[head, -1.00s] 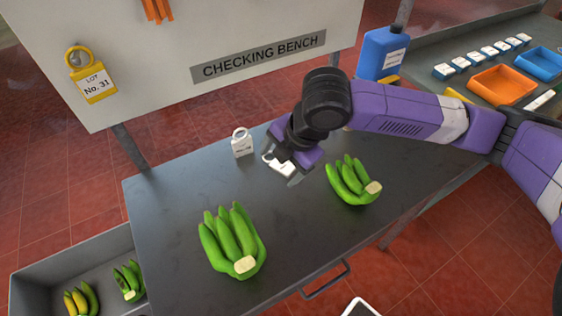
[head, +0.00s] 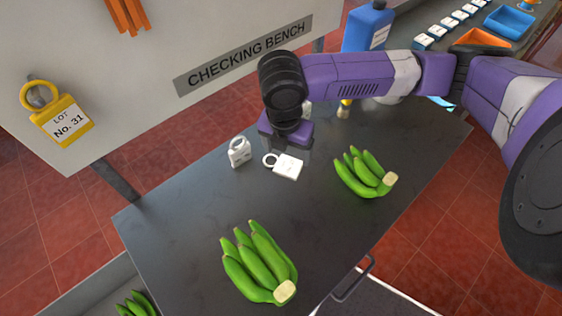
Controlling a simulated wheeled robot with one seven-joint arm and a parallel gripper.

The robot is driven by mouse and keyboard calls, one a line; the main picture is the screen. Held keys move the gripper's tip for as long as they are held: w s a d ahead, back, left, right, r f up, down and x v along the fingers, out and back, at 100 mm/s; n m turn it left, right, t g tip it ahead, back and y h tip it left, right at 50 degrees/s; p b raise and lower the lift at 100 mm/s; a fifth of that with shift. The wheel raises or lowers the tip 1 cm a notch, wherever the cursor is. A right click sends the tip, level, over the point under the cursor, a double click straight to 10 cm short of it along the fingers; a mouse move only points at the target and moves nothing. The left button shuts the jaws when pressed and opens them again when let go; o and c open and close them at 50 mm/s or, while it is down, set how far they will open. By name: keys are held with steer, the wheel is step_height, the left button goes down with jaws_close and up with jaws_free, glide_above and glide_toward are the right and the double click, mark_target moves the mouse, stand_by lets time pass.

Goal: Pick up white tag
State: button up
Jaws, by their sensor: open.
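A white tag (head: 287,167) with a ring at its left end lies on the dark bench, just below my gripper in the head view. A second white tag (head: 239,152) with its ring up stands to the left of it. My gripper (head: 288,150) is open and points down over the far edge of the first tag. I cannot tell whether its fingers touch the tag. The wrist and purple hand hide the bench behind them.
Two green banana bunches lie on the bench (head: 190,230), one at the front (head: 260,265) and one at the right (head: 365,174). A panel with a yellow lot tag (head: 62,118) rises behind. A blue bottle (head: 366,30) and a brush (head: 345,106) are beyond my arm.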

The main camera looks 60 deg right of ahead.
mark_target(287, 165)
steer(key=f, duration=0.2)
steer(key=f+p, duration=0.1)
steer(key=f, duration=0.3)
steer(key=shift+w+d+f, duration=0.25)
steer(key=shift+d, duration=0.15)
steer(key=c, duration=1.1)
steer(key=shift+r, duration=0.1)
step_height(287, 165, up, 20)
steer(key=shift+f+b, duration=0.1)
steer(key=shift+b, duration=0.45)
